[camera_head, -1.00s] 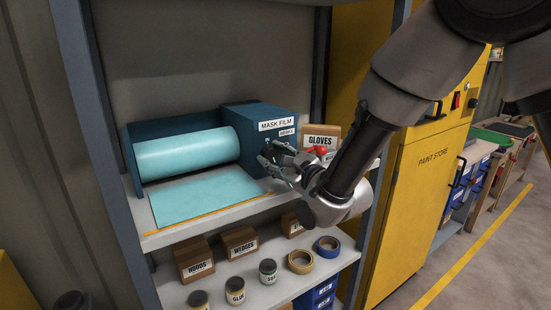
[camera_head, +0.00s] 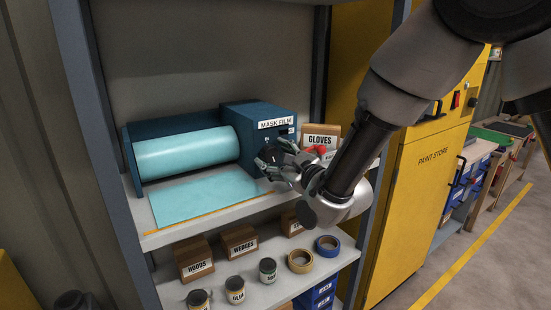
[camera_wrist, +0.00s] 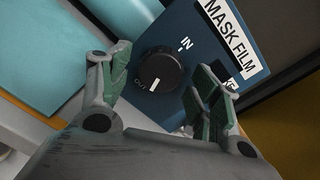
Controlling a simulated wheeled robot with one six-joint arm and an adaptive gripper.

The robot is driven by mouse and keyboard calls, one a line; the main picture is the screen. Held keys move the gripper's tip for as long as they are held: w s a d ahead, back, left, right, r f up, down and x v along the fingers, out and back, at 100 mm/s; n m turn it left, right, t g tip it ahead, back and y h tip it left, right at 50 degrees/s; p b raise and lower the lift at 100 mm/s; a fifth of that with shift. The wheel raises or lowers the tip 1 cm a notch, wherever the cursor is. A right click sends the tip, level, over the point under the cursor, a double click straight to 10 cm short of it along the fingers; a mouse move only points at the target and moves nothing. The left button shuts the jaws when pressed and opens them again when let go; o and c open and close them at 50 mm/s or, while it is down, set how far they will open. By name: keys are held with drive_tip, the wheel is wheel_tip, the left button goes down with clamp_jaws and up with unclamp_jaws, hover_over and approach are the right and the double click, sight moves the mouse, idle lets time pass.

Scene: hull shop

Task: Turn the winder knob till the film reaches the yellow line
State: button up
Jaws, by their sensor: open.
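The blue mask film winder (camera_head: 255,118) stands on the upper shelf. Its pale blue film roll (camera_head: 185,153) feeds a flat film sheet (camera_head: 205,195) over the shelf. The sheet's front edge lies close behind the yellow line (camera_head: 205,216), with a thin strip of shelf between them. The black winder knob (camera_wrist: 160,72) has a white pointer aimed down-left in the wrist view, away from the "IN" mark. My gripper (camera_head: 270,160) is open at the winder's front; in the wrist view its fingers (camera_wrist: 160,88) stand on either side of the knob, apparently not closed on it.
A shelf post (camera_head: 95,130) rises at left. The lower shelf holds boxes, cans and tape rolls (camera_head: 300,261). A yellow paint store cabinet (camera_head: 415,190) is at right.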

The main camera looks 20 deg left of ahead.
drive_tip(key=v, duration=0.7)
drive_tip(key=shift+d, duration=0.2)
drive_tip(key=shift+s, duration=0.15)
drive_tip(key=w+d+r+n+h, duration=0.2)
drive_tip(key=w+d+n+h, duration=0.15)
drive_tip(key=d, duration=0.55)
drive_tip(key=w+d+r+n+h, duration=0.2)
drive_tip(key=w+d, duration=0.2)
drive_tip(key=d, duration=0.4)
drive_tip(key=s+d+n+g+h, duration=0.1)
drive_tip(key=s+d+n+h, duration=0.1)
drive_tip(key=d, duration=0.5)
drive_tip(key=s+d+n+h, duration=0.1)
drive_tip(key=d+n+h, duration=0.15)
drive_tip(key=d, duration=0.45)
drive_tip(key=s+d+n+g+h, duration=0.4)
drive_tip(key=s+d+n, duration=0.5)
drive_tip(key=s+d, duration=1)
drive_tip(key=s+r+g, duration=0.1)
drive_tip(key=s, duration=0.2)
drive_tip(key=shift+s+d+n+g, duration=0.3)
drive_tip(key=shift+s, duration=0.05)
